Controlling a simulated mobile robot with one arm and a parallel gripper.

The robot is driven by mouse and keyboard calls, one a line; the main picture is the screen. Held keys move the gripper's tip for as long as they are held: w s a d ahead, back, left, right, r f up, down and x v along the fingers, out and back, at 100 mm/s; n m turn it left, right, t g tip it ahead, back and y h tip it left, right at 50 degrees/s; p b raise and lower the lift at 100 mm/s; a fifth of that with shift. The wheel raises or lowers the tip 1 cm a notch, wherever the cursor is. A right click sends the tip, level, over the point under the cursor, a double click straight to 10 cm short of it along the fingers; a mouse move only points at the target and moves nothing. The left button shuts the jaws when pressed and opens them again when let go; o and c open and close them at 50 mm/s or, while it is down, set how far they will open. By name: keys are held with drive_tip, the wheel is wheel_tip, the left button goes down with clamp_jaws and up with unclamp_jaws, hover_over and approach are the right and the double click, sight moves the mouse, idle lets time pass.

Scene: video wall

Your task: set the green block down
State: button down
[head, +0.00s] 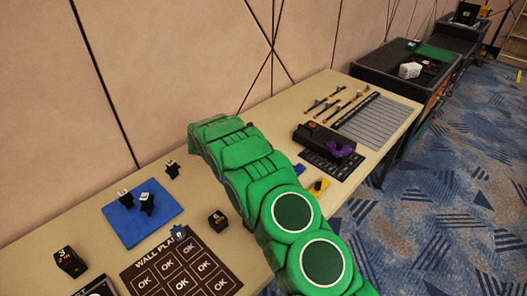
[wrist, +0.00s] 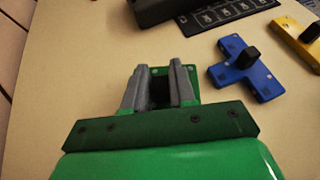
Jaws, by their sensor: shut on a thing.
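The green block (wrist: 193,76) is a flat green piece with a black knob, seen in the wrist view between and just behind my fingertips. My gripper (wrist: 160,76) is shut on its black knob. Part of the block is hidden by the fingers. The tan table top (wrist: 75,60) lies below it; I cannot tell whether the block touches the table or hangs just above. In the head view my green arm hides the gripper and the block.
A blue piece with a black knob (wrist: 262,84) and a yellow one (wrist: 295,32) lie to the right. A black device (head: 322,139) and key panel (wrist: 215,18) are beyond. Left of the arm are a blue mat (head: 122,226) and wall-plan board (head: 150,268). Table left of the gripper is clear.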

drive_tip(key=shift+w+f, duration=0.25)
drive_tip(key=shift+f, duration=0.2)
drive_tip(key=shift+w+f, duration=0.1)
drive_tip(key=shift+f, duration=1.4)
drive_tip(key=shift+f, duration=0.1)
drive_tip(key=c, duration=0.9)
unclamp_jaws()
drive_tip(key=shift+a, duration=0.1)
drive_tip(key=v, duration=1.2)
